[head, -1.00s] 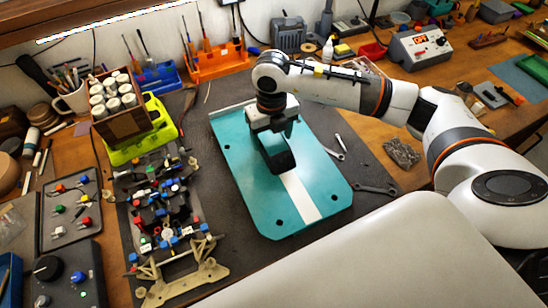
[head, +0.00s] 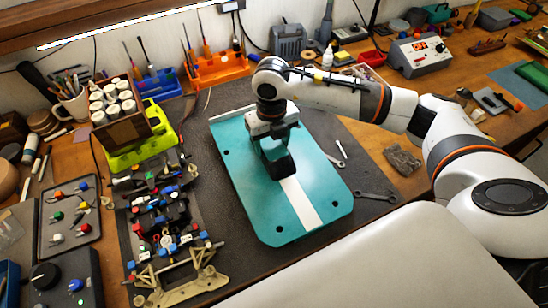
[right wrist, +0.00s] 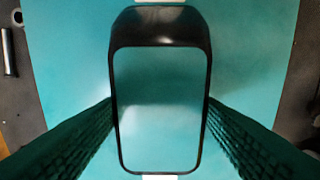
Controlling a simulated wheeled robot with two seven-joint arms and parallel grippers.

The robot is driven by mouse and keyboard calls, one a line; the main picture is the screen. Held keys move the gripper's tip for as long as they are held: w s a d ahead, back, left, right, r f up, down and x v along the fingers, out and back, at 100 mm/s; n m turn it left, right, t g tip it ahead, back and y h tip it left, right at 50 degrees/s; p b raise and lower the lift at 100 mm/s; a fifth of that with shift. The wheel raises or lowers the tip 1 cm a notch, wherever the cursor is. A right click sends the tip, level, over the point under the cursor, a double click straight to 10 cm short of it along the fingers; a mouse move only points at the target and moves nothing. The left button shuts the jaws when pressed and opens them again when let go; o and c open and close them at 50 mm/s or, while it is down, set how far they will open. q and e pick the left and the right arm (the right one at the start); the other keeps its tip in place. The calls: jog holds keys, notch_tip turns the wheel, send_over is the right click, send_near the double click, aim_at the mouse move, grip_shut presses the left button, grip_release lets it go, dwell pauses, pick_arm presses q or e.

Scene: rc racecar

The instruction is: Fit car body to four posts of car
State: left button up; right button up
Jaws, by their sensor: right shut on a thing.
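The car body (head: 262,205) is a teal plate with a white stripe, a black raised cabin frame (right wrist: 160,28) and small holes near its corners. It lies over the dark mat right of the chassis; whether it touches the mat I cannot tell. My right gripper (head: 277,160) is shut on the cabin, one finger at each side in the right wrist view (right wrist: 160,108). The car chassis (head: 160,233), with black, red and blue parts and beige end pieces, stands to the left, uncovered. Its posts are too small to single out. My left gripper is not in view.
A lime green tray (head: 128,160) with a box of white-capped jars stands behind the chassis. An orange rack (head: 222,70) stands at the back. A spanner (head: 376,196) lies right of the body.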

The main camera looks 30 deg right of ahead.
jog(key=shift+r, duration=0.4)
jog(key=shift+r+p, duration=1.2)
jog(key=shift+r, duration=0.7)
